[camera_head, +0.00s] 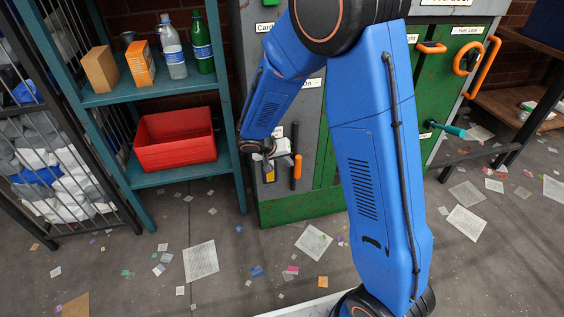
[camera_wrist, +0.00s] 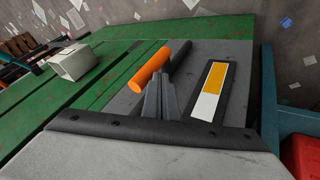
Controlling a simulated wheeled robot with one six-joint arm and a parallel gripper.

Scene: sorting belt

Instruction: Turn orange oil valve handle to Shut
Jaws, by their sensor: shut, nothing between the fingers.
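A lever with an orange grip and a black arm (camera_head: 297,170) hangs down on the grey panel of the machine. It also shows in the wrist view (camera_wrist: 150,69), beside a plate with a yellow and a white field (camera_wrist: 210,92). No Shut or oil marking on it is readable. My gripper (camera_head: 278,152) is at the panel just left of the lever. In the wrist view my gripper (camera_wrist: 155,82) is shut and empty, its grey fingertips close to where the orange grip meets the black arm. I cannot tell whether they touch it.
Other orange handles, a short bar (camera_head: 432,48) and a loop (camera_head: 481,67), sit on the green panel at right, above a teal handle (camera_head: 447,128). A teal shelf (camera_head: 158,88) with bottles and a red bin (camera_head: 175,140) stands close at left. Paper scraps litter the floor.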

